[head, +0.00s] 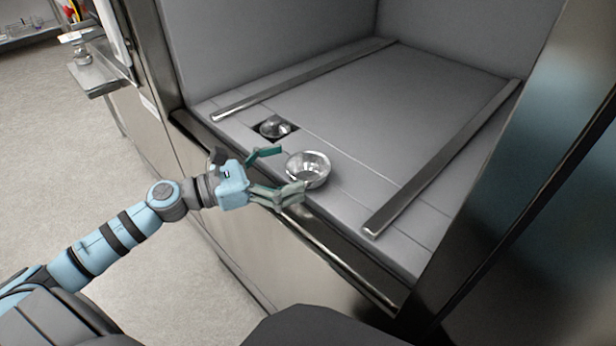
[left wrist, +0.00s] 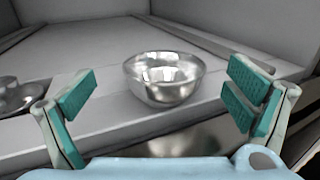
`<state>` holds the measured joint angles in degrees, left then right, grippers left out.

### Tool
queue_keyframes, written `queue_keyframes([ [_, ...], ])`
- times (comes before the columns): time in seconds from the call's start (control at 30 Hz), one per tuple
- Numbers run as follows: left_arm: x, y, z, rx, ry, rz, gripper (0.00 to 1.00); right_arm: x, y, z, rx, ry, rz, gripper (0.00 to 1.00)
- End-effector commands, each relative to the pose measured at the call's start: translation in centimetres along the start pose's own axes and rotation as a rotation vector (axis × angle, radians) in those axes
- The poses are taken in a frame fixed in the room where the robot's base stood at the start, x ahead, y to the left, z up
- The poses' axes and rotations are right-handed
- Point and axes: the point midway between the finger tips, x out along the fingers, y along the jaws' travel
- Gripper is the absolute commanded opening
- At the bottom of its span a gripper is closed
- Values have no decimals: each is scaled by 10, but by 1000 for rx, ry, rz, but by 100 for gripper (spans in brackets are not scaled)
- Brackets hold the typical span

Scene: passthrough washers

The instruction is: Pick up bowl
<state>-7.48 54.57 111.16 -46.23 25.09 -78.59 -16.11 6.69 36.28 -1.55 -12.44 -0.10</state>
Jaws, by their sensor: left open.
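A shiny metal bowl (head: 308,170) stands upright near the front edge of the washer chamber floor. In the left wrist view the bowl (left wrist: 164,78) sits ahead of and between the fingers, with no contact visible. My left gripper (head: 284,172) is open and empty, its fingers pointing at the bowl from the left. Its teal finger pads also show in the left wrist view (left wrist: 160,100), spread wide on either side. My right gripper is not in view.
A second round metal piece (head: 275,127) sits in a dark square recess left of the bowl. Two metal rails (head: 445,160) and (head: 305,78) run along the chamber floor. Washer walls rise at the back and sides.

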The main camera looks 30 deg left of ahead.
Motion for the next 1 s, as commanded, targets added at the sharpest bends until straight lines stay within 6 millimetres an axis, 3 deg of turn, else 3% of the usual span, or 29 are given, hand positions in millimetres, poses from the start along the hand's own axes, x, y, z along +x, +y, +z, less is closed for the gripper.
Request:
queue_keyframes([
  [0.27,39,-5,2,-3,-6,2,97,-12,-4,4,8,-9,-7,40],
  [0.5,43,-5,-1,-2,2,2,97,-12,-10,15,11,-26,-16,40],
  [0.83,43,-5,-2,-2,2,2,46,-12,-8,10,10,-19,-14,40],
  [1.0,43,-5,-2,-2,2,2,43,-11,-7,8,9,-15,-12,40],
])
